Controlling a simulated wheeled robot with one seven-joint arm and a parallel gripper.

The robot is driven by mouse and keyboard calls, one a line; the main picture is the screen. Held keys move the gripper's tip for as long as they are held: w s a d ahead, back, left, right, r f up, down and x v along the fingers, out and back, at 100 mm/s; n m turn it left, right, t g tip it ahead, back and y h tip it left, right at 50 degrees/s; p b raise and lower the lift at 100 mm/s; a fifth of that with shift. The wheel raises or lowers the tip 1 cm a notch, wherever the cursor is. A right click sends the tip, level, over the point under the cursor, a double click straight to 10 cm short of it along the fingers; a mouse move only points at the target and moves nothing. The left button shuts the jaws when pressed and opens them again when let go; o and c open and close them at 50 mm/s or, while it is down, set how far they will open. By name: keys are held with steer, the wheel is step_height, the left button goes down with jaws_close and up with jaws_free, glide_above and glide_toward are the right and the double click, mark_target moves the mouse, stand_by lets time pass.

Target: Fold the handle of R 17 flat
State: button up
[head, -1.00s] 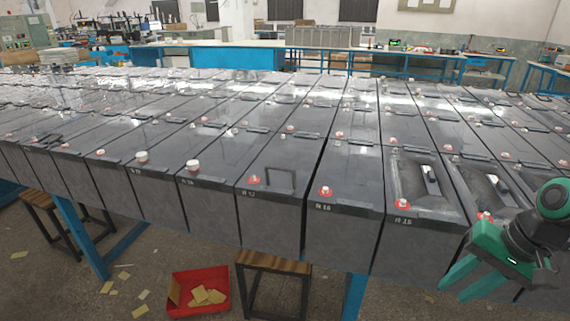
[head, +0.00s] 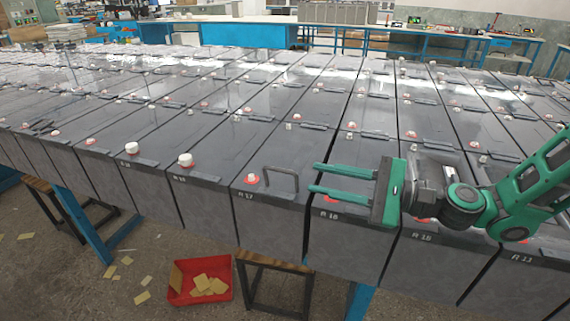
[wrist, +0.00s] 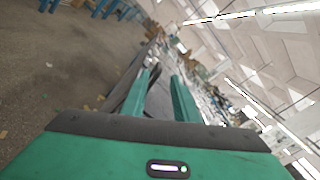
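The battery R 17 (head: 243,196) stands in the front row, a grey box with its label on the front edge. Its handle (head: 281,178) is a thin dark loop standing up from the top, right of a red and white cap (head: 252,179). My gripper (head: 314,178) is green and lies level just right of the handle, over R 16, its fingers pointing left. The fingers are apart with nothing between them, and their tips seem clear of the handle. In the wrist view the two fingers (wrist: 160,95) are also apart; the handle cannot be made out there.
Neighbouring batteries R 16 (head: 330,217) and R 15 (head: 424,239) stand close on the right under my arm. White-topped caps (head: 186,160) rise from batteries to the left. A red bin (head: 200,283) and a stool (head: 268,262) are on the floor in front.

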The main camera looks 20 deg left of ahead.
mark_target(266, 167)
steer(key=a, duration=0.6)
steer(key=w+a, duration=0.1)
steer(key=a, duration=0.3)
steer(key=shift+c, duration=0.6)
